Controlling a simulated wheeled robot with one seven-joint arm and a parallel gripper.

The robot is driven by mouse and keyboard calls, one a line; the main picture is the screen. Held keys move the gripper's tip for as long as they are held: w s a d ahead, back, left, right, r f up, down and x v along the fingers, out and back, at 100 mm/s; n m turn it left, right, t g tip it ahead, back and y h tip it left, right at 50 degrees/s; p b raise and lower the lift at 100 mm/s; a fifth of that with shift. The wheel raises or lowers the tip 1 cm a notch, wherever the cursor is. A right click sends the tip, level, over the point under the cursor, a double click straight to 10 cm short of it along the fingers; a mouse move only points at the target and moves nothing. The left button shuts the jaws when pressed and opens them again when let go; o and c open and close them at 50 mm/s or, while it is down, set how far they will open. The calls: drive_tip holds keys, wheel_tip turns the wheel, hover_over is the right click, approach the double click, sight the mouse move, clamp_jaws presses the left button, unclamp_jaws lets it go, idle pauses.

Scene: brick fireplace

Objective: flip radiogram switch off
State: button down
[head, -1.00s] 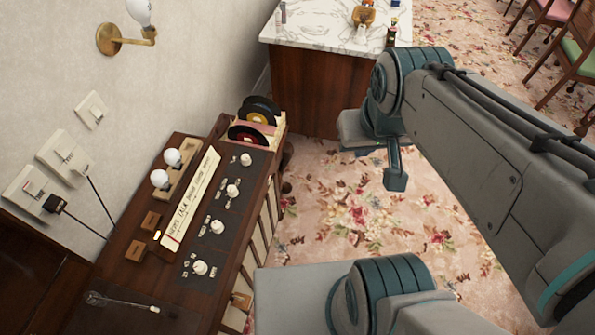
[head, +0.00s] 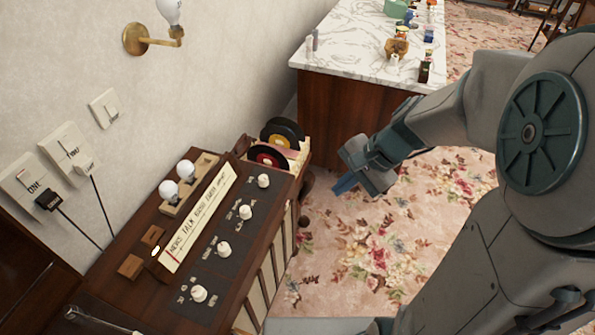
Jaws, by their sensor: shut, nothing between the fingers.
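The wooden radiogram-like console (head: 133,235) stands against the left wall, with several white knobs on its dark panel and a lettered cream strip (head: 198,218). Three white switch plates are on the wall above it: a left one (head: 20,182) with a black plug, a middle one (head: 62,145) with a white plug, and a small upper one (head: 104,108). The plate lettering is too small to read surely, so I cannot tell which switch is the radiogram's, nor its position. My gripper (head: 347,187) is shut and empty, right of the console and apart from the plates.
A marble-topped cabinet (head: 350,55) with small items stands behind my gripper. A brass wall lamp (head: 140,38) juts out above. Cords hang from both plugs. Floral carpet (head: 370,250) is open at right.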

drive_tip(key=w+f+m+t+y+b, duration=0.1)
drive_tip(key=w+f+m+b, duration=0.4)
drive_tip(key=f, duration=0.7)
drive_tip(key=w+d+f+m+t+y+b, duration=0.1)
drive_tip(key=w+f+m+y+b, duration=0.1)
drive_tip(key=w+f+m+b, duration=0.2)
drive_tip(key=w+f+m, duration=0.3)
drive_tip(key=f, duration=0.5)
drive_tip(key=shift+d+m+t+y+b, duration=0.25)
drive_tip(key=shift+m+t+y+b, duration=0.05)
drive_tip(key=shift+y+b, duration=0.1)
drive_tip(key=b, duration=0.1)
approach(287, 205)
drive_tip(key=d+f+x, duration=0.1)
drive_tip(key=x, duration=0.6)
drive_tip(key=shift+w, duration=0.25)
drive_tip(key=shift+d, duration=0.1)
